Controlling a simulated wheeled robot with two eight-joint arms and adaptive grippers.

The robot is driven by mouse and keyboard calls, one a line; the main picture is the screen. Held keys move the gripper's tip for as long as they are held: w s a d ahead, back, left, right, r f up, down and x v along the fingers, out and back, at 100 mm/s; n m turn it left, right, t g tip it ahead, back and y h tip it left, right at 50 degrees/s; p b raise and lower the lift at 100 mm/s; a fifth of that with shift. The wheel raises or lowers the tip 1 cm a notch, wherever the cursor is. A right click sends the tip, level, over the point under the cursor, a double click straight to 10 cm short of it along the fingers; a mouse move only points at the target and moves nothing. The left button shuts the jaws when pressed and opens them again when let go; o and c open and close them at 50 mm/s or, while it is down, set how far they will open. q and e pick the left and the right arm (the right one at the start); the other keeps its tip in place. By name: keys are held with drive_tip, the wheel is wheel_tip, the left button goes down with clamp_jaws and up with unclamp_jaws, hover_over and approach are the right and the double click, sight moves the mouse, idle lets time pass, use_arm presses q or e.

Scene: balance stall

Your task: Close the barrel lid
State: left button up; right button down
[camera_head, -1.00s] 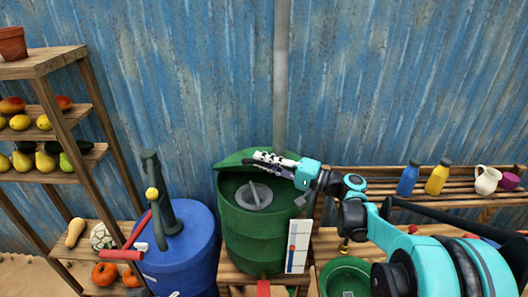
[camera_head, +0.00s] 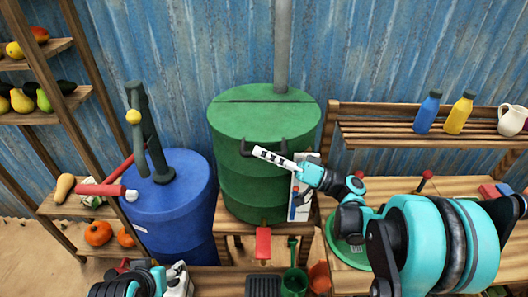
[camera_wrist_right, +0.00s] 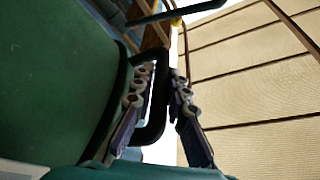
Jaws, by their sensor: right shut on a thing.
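The green barrel (camera_head: 250,195) stands on a wooden stand. Its round green lid (camera_head: 260,122) lies flat over the barrel top, with a seam across its rear part. A dark handle (camera_head: 246,150) sits at the lid's front edge. My right gripper (camera_head: 268,156) is at that front edge, shut on the handle. In the right wrist view the black handle (camera_wrist_right: 158,100) passes between the two fingers (camera_wrist_right: 160,105), beside the green surface. My left gripper (camera_head: 178,280) is low at the bottom left, away from the barrel; its fingers are too unclear to read.
A blue barrel (camera_head: 180,215) with a dark pump (camera_head: 152,140) stands close to the left. Produce shelves (camera_head: 40,110) are at far left. A wooden rack (camera_head: 400,132) with bottles and a jug is at right. A green watering can (camera_head: 294,280) is below the stand.

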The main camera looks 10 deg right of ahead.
drive_tip(key=shift+s+a+f, duration=0.1)
drive_tip(key=shift+f, duration=0.55)
drive_tip(key=c, duration=1.5)
unclamp_jaws()
drive_tip(key=v, duration=1.2)
